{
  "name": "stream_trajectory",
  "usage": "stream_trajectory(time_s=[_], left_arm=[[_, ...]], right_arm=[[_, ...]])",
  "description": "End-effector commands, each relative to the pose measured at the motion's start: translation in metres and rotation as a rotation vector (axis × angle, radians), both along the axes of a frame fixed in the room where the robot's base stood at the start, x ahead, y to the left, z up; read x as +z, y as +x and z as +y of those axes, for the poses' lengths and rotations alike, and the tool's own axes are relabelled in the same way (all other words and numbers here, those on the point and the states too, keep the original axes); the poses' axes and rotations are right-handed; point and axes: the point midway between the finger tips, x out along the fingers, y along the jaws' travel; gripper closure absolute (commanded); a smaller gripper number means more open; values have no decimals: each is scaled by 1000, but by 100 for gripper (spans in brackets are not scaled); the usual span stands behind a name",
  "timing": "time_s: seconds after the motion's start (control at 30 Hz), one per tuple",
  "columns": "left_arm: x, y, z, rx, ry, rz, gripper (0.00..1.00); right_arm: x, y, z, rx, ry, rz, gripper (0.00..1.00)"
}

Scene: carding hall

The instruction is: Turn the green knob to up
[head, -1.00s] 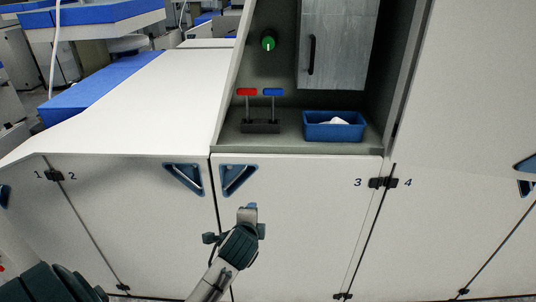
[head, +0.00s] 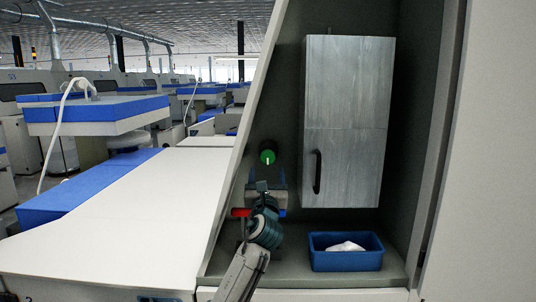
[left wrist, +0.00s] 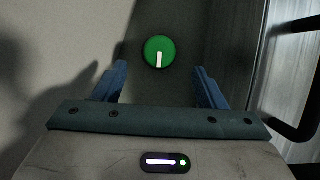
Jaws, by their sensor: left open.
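The green knob (head: 268,157) is on the back wall of the recess, left of the grey cabinet. In the left wrist view the knob (left wrist: 159,47) shows a white mark that runs from its middle down to its lower edge. My left gripper (head: 266,178) is open just below and in front of the knob in the head view. In the left wrist view the knob lies ahead, between and slightly above the two blue fingertips (left wrist: 160,78), not touched by them. My right gripper is not in view.
A red-topped lever (head: 241,212) stands close beside my left gripper; the blue-topped one (head: 283,213) is mostly hidden behind it. The grey cabinet (head: 345,110) with a black handle (head: 317,172) is to the right. A blue bin (head: 345,261) with white contents stands below it.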

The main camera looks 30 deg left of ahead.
Motion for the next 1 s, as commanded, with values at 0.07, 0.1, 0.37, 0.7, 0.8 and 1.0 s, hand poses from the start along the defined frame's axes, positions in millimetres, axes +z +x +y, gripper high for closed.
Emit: stream_trajectory(time_s=[0.07, 0.1, 0.37, 0.7, 0.8, 1.0], left_arm=[[9, 11, 8, 2, -1, 2, 35], [13, 17, 11, 2, -1, 2, 35], [30, 55, 34, 0, -4, 2, 35], [36, 74, 46, -2, -5, 1, 35], [36, 75, 46, -2, -5, 1, 35], [36, 74, 46, -2, -5, 1, 50]], right_arm=[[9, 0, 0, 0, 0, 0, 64], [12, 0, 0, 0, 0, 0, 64], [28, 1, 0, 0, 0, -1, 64], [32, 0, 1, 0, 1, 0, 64], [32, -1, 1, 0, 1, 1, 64], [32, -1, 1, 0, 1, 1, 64]])
